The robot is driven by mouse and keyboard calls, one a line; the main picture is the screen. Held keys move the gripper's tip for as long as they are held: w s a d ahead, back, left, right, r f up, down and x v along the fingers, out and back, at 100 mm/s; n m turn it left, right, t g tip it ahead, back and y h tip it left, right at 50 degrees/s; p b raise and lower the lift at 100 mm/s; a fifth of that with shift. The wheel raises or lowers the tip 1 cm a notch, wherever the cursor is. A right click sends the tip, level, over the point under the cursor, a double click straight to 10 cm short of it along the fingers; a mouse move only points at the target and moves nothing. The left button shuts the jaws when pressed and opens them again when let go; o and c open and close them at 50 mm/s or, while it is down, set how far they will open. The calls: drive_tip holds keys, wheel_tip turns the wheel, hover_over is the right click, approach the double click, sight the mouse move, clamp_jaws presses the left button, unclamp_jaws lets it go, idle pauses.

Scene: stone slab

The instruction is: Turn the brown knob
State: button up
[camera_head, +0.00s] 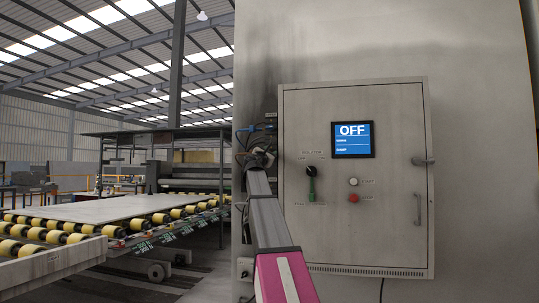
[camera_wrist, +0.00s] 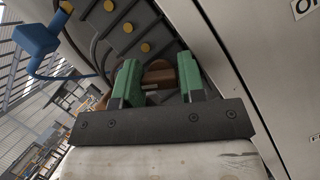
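The brown knob (camera_wrist: 158,73) shows in the wrist view, partly hidden behind and between the green fingers of my gripper (camera_wrist: 159,78). The fingers are apart, one on each side of the knob's visible middle. I cannot tell whether they touch it. In the head view my gripper (camera_head: 257,152) is at the left side of the control cabinet, among dark parts and cables. I cannot make out the brown knob in that view.
A blue connector with a cable (camera_wrist: 37,33) is close to the gripper. A roller conveyor (camera_head: 130,222) stands left.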

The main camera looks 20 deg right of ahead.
drive_tip(key=c, duration=0.4)
drive_tip(key=shift+o, duration=0.2)
drive_tip(key=shift+m, duration=0.5)
drive_tip(key=m+g, duration=0.1)
drive_tip(key=m, duration=0.2)
drive_tip(key=m+g, duration=0.2)
drive_tip(key=m, duration=0.1)
drive_tip(key=shift+m+h, duration=0.3)
drive_tip(key=shift+m, duration=0.1)
drive_tip(key=m+g, duration=0.2)
drive_tip(key=m, duration=0.2)
drive_tip(key=shift+m+y, duration=0.4)
drive_tip(key=m+y, duration=0.1)
drive_tip(key=m, duration=0.3)
drive_tip(key=shift+g, duration=0.4)
drive_tip(key=m+y, duration=0.3)
drive_tip(key=m, duration=0.2)
drive_tip(key=shift+f, duration=0.1)
drive_tip(key=m+t+y, duration=0.1)
drive_tip(key=m+y, duration=0.1)
drive_tip(key=m, duration=0.2)
drive_tip(key=shift+f+y, duration=0.1)
drive_tip(key=shift+y, duration=0.3)
